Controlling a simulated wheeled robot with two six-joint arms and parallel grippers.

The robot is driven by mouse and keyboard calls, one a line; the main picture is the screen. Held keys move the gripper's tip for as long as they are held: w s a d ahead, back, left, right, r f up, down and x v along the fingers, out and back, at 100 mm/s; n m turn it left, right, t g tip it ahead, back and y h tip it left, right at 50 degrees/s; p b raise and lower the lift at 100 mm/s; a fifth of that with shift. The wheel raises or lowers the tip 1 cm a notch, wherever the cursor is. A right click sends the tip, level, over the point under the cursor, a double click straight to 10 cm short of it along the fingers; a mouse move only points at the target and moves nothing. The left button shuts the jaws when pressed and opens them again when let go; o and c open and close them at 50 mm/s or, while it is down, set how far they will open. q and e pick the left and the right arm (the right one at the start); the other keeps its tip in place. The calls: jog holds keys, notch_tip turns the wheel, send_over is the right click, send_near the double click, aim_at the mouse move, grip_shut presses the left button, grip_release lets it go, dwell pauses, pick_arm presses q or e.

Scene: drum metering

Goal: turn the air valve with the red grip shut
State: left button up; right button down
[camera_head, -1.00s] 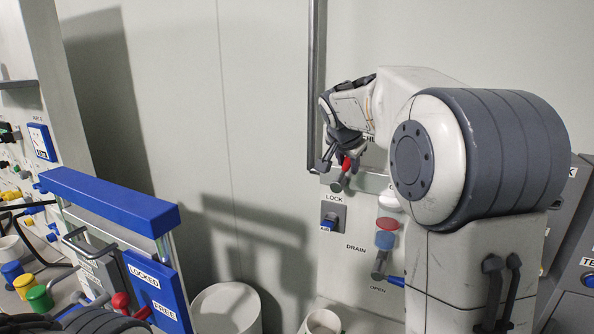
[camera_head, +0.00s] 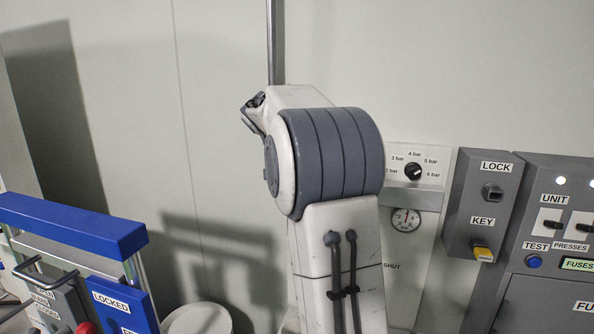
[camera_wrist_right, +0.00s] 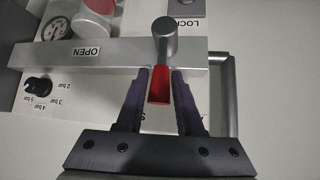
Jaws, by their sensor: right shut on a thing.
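The air valve's red grip (camera_wrist_right: 159,85) shows in the right wrist view, below a round grey knob end (camera_wrist_right: 165,40) in front of a metal bar. An OPEN label (camera_wrist_right: 86,52) is on the bar, to the left of the grip. My right gripper (camera_wrist_right: 158,80) has one finger on each side of the red grip and is shut on it. In the head view my own right arm hides this gripper and the valve. My left gripper is not in view.
A pressure gauge (camera_head: 406,219) and a black bar dial (camera_head: 413,172) are right of my arm. A blue frame (camera_head: 70,224) is at left.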

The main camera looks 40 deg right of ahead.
jog(key=shift+r, duration=0.1)
jog(key=c, duration=0.5)
grip_release()
jog(key=shift+c, duration=0.2)
jog(key=shift+a+r, duration=0.2)
jog(key=shift+a, duration=0.1)
jog(key=b+v, duration=0.2)
jog(key=v, duration=0.7)
jog(key=shift+s+a+r, duration=0.15)
jog(key=shift+r, duration=0.15)
